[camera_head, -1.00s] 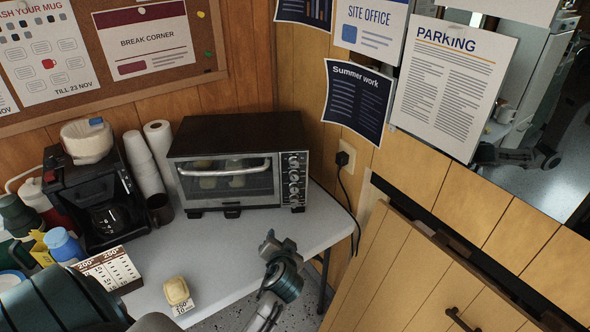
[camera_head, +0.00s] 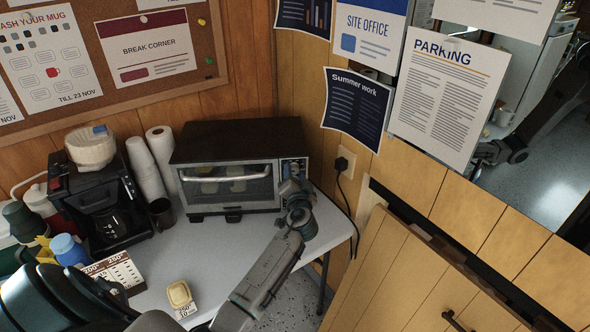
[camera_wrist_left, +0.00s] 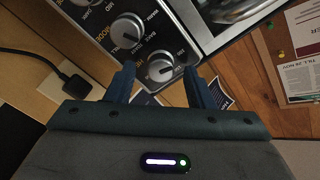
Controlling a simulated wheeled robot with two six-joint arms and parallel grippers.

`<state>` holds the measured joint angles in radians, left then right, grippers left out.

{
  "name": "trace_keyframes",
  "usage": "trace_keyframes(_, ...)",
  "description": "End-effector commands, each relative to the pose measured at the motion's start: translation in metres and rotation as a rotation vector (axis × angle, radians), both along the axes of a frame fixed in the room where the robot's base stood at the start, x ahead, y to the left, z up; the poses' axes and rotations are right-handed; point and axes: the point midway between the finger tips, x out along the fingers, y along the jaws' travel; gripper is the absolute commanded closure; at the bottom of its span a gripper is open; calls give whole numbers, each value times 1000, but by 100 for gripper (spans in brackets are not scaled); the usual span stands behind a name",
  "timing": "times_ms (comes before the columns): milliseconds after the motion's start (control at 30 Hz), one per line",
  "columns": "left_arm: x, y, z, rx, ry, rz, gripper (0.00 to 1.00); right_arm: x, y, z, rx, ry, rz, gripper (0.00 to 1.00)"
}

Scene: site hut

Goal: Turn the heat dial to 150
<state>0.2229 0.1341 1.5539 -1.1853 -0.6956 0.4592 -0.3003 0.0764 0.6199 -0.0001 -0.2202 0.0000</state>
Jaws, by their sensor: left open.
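The toaster oven (camera_head: 225,185) stands against the wall with its column of dials at its right end. My left gripper (camera_head: 292,187) is at the oven's front right and hides most of that column. In the left wrist view, my left gripper (camera_wrist_left: 160,78) is open, with one finger on each side of a silver dial (camera_wrist_left: 159,68). Whether the fingers touch it I cannot tell. The exact settings are too small to read. My right gripper is not in view.
On the table (camera_head: 235,255) stand a card with temperatures (camera_head: 118,270), a small yellowish item on a card (camera_head: 179,294), a coffee maker (camera_head: 95,205) and a mug (camera_head: 161,214). A plug (camera_head: 342,163) and cord are right of the oven.

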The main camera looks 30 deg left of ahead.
Motion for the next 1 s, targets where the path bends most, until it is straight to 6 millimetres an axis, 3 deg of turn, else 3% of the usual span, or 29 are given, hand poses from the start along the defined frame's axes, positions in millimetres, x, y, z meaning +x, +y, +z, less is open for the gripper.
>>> trace_keyframes(433, 11, 9, -1, -1, 0, -1, 52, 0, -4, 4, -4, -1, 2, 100)
trace_keyframes(667, 10, 8, -1, -2, 0, 0, 95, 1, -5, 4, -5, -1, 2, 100)
trace_keyframes(1000, 10, 8, -1, 30, 25, 0, 96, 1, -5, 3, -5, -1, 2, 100)
